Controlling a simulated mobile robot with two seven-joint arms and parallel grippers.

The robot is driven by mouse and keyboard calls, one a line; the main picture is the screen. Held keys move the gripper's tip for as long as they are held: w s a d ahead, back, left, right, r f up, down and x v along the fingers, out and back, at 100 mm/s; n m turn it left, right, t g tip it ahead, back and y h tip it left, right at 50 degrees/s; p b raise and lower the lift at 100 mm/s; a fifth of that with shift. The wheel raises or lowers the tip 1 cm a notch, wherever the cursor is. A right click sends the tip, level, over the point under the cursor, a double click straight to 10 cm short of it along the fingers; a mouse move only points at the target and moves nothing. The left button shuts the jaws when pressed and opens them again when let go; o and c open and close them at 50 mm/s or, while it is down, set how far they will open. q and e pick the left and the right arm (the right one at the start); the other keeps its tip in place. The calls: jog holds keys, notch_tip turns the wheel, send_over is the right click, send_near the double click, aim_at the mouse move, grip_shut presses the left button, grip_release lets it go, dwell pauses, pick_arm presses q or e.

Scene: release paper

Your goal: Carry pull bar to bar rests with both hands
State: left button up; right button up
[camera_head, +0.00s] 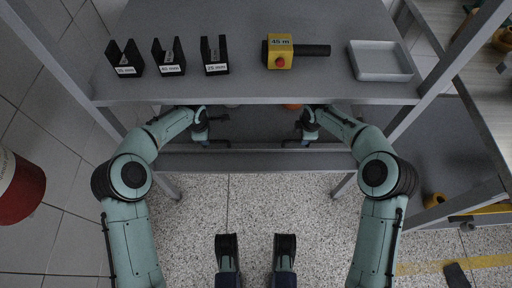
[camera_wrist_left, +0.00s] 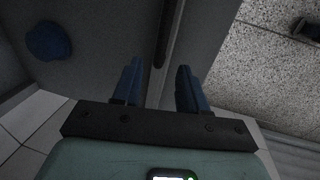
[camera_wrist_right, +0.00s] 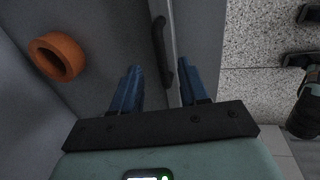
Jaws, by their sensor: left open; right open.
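My left gripper (camera_head: 212,132) and my right gripper (camera_head: 302,132) are both open and empty, below the front edge of the table. The left wrist view shows a dark bar (camera_wrist_left: 164,38) beyond the open fingers. The right wrist view shows a dark bar (camera_wrist_right: 158,42) with a bent end, also beyond the open fingers. I cannot tell whether these are one pull bar. On the table stand three black notched blocks, left (camera_head: 125,60), middle (camera_head: 169,59) and right (camera_head: 214,56). I cannot tell whether they are the bar rests.
A yellow box (camera_head: 280,54) with a red button and a dark rod lies on the table (camera_head: 250,86). A grey tray (camera_head: 381,76) is at its right. An orange ring (camera_wrist_right: 57,56) and a blue round thing (camera_wrist_left: 48,40) lie below. A red container (camera_head: 20,188) stands at left.

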pick_arm(q)
jog(key=shift+w+f, duration=0.25)
jog(key=shift+f, duration=1)
jog(key=shift+w+f, duration=0.2)
jog(key=shift+f, duration=1.05)
jog(key=shift+w+f, duration=0.25)
jog(key=shift+f, duration=1)
pick_arm(e)
jog(key=shift+w+f, duration=0.25)
jog(key=shift+f, duration=1)
jog(key=shift+w+f, duration=0.25)
jog(key=shift+f, duration=0.95)
jog(key=shift+w+f, duration=0.25)
jog(key=shift+f, duration=1)
pick_arm(q)
jog(key=shift+c, duration=0.2)
pick_arm(e)
jog(key=shift+c, duration=0.2)
pick_arm(q)
grip_shut()
pick_arm(e)
grip_shut()
pick_arm(q)
jog(key=shift+r, duration=0.1)
